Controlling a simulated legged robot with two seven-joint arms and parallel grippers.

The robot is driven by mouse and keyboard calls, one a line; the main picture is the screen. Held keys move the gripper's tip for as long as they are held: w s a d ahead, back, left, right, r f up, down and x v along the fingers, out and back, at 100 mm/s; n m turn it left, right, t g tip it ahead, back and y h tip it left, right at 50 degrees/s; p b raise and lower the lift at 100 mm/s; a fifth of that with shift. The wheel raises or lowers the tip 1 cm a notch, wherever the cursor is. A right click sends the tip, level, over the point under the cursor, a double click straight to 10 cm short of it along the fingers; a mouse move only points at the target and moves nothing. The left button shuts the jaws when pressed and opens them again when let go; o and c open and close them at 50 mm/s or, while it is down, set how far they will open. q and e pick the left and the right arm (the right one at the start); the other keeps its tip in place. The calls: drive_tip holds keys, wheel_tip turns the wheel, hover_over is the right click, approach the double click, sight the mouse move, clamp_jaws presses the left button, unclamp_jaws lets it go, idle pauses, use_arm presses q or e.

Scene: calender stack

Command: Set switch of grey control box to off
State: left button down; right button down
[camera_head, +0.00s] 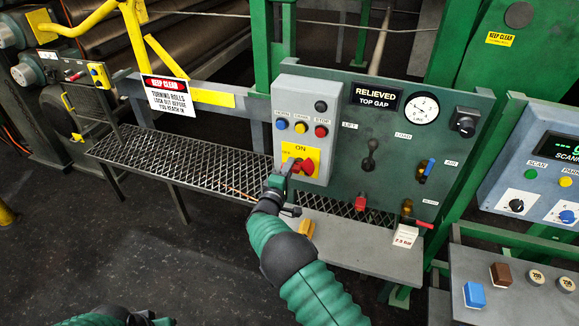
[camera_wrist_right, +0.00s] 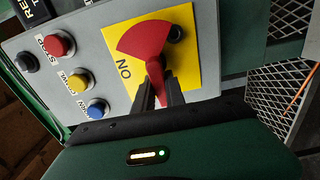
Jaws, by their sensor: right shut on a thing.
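The grey control box (camera_head: 297,92) is mounted on the green panel in the head view. Its red rotary switch (camera_head: 307,166) sits on a yellow plate (camera_head: 313,153) marked ON at the top. In the right wrist view the red switch (camera_wrist_right: 150,42) has a fan-shaped part and a narrow handle. My right gripper (camera_head: 287,171) is at the switch, its two dark fingers (camera_wrist_right: 160,92) shut around the narrow handle. The gripper hides part of the plate's lower left. My left gripper (camera_head: 143,319) shows only partly at the bottom edge, away from the box; its jaws are unclear.
Blue (camera_head: 282,124), yellow (camera_head: 300,127) and red (camera_head: 321,131) buttons sit just above the switch. A lever (camera_head: 369,160) stands right of the box. A grey shelf (camera_head: 370,252) with a yellow object (camera_head: 306,229) lies below. A mesh platform (camera_head: 185,160) extends left.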

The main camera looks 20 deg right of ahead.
drive_tip(key=shift+s+a+f, duration=0.1)
drive_tip(key=shift+s+f, duration=0.05)
drive_tip(key=shift+f, duration=0.4)
drive_tip(key=c, duration=1.6)
unclamp_jaws()
drive_tip(key=shift+o, duration=1.1)
drive_tip(key=shift+r, duration=0.25)
